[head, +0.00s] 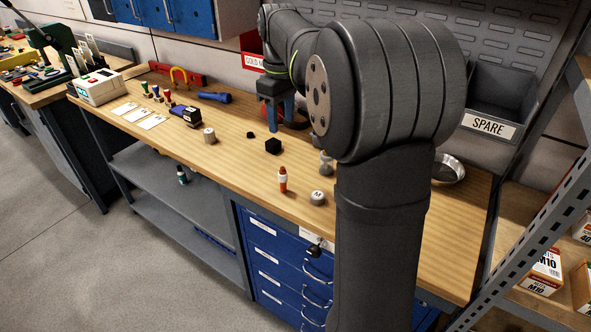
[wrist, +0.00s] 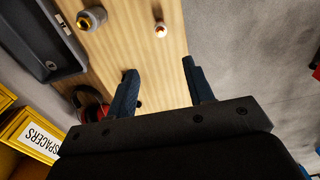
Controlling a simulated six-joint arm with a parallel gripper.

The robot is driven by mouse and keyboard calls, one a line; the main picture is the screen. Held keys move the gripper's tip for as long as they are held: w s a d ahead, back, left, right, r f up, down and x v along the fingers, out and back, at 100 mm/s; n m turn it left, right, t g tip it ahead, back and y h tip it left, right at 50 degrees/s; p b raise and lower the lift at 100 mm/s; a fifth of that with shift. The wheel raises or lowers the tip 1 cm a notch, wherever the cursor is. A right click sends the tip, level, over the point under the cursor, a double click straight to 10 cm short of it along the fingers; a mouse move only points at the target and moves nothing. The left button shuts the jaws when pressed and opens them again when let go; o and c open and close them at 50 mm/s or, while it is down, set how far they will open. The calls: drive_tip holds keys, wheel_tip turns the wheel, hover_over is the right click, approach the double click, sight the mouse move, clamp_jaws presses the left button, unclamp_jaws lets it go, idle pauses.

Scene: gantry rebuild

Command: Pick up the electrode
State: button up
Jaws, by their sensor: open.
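A small upright copper-orange piece with a white band, which looks like the electrode (head: 283,180), stands on the wooden bench (head: 225,168) near its front edge. In the wrist view it appears from above as a small white ring with an orange tip (wrist: 161,31), beyond the fingertips and roughly in line with the gap between them. My gripper (head: 280,115) has blue fingers spread apart and empty. It hangs farther back over the bench, left of and behind the electrode, and touches nothing that I can see. In the wrist view my gripper (wrist: 159,70) also shows an open gap.
A grey knob marked M (head: 317,198) stands right of the electrode. Another grey piece (head: 326,168) is behind it, partly hidden by my arm. The SPARE bin (head: 488,124) is at the wall.

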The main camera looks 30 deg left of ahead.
sight(286, 181)
drive_tip(key=w+d+f+m+t+y, duration=0.1)
drive_tip(key=w+d+f+m+t, duration=0.3)
drive_tip(key=f, duration=0.3)
drive_tip(key=s+d+f+t+y, duration=0.1)
drive_tip(key=d+f+y, duration=0.1)
drive_tip(key=s+d+f+m+t+y, duration=0.1)
drive_tip(key=f+y, duration=0.1)
drive_tip(key=s+d+f+m+t+y, duration=0.1)
drive_tip(key=d+f+t+y, duration=0.1)
drive_tip(key=shift+d+f, duration=0.3)
drive_tip(key=shift+f, duration=0.05)
drive_tip(key=s+d+m+y, duration=0.15)
drive_tip(key=s+y, duration=0.25)
drive_tip(key=s, duration=0.5)
drive_tip(key=shift+n, duration=0.25)
drive_tip(key=x, duration=1.2)
drive_tip(key=shift+d+f, duration=0.2)
drive_tip(key=shift+f, duration=0.2)
drive_tip(key=shift+s+x, duration=0.1)
drive_tip(key=shift+x, duration=1.25)
drive_tip(key=shift+s+x, duration=0.15)
drive_tip(key=shift+x, duration=1.2)
drive_tip(key=shift+a+f, duration=0.1)
drive_tip(key=shift+f, duration=0.05)
clamp_jaws()
